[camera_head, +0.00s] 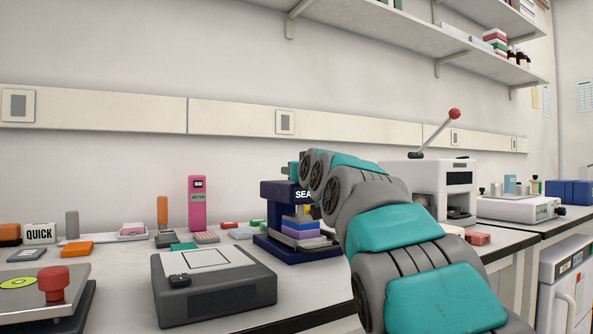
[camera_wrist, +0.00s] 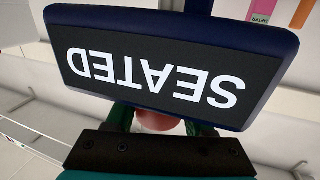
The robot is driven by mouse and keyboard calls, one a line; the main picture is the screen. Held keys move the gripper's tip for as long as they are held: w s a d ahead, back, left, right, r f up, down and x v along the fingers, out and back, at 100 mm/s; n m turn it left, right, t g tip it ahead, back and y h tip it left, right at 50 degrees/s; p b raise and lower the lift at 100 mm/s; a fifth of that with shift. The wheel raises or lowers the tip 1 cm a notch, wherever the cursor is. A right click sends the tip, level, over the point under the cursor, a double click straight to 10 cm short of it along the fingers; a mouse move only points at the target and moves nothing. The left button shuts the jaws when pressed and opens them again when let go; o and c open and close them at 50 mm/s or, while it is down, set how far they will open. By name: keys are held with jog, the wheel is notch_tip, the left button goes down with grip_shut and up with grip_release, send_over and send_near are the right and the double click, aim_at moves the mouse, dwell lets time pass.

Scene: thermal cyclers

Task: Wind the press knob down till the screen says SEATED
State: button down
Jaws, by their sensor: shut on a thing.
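The blue press (camera_head: 274,195) stands on the bench in the middle of the head view, partly hidden by my arm. Its black screen (camera_wrist: 165,68) fills the top of the wrist view, upside down, and reads SEATED in white; the head view shows only the first letters. My gripper (camera_wrist: 158,118) is at the top of the press, shut on the reddish press knob (camera_wrist: 157,124). The knob shows between the fingers below the screen and is mostly hidden by the screen and gripper. A purple and yellow stack (camera_head: 300,232) sits inside the press.
A grey flat device (camera_head: 215,285) lies front left of the press. Another device with a red knob (camera_head: 54,280) is at the far left. A pink upright device (camera_head: 197,203) stands behind. A white lever machine (camera_head: 430,185) stands right of my arm. Small blocks lie around.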

jog(key=shift+c, duration=1.4)
grip_release()
jog(key=shift+s, duration=0.1)
jog(key=b+v, duration=0.1)
jog(key=v, duration=0.6)
jog(key=shift+s, duration=0.2)
jog(key=shift+s+d, duration=0.1)
